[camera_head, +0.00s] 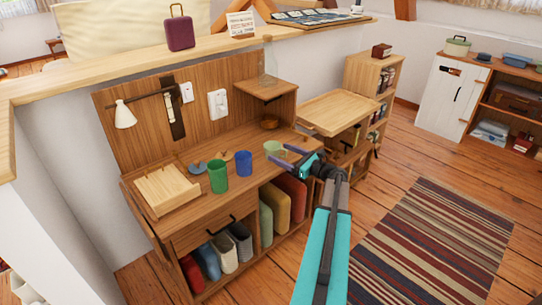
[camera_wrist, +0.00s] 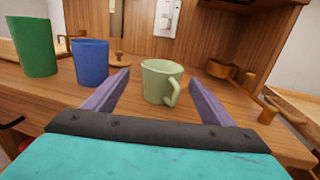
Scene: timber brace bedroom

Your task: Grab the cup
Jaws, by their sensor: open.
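A pale green cup (camera_wrist: 161,80) with a handle on its right side stands upright on the wooden desk, between and beyond my open fingertips in the wrist view. In the head view the pale green cup (camera_head: 273,149) is near the desk's right part. My gripper (camera_wrist: 158,92) is open and empty, with its purple fingers to either side of the cup. In the head view my gripper (camera_head: 288,157) is at the desk's front edge, close to the cup. A blue cup (camera_wrist: 90,61) and a taller green cup (camera_wrist: 35,48) stand to the left.
The wooden desk (camera_head: 192,217) also bears a slanted wooden stand (camera_head: 167,190) at left. A small shelf (camera_head: 265,88) rises behind the pale green cup. A brown round object (camera_wrist: 222,69) lies behind it to the right. Striped rug (camera_head: 435,245) covers the floor at right.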

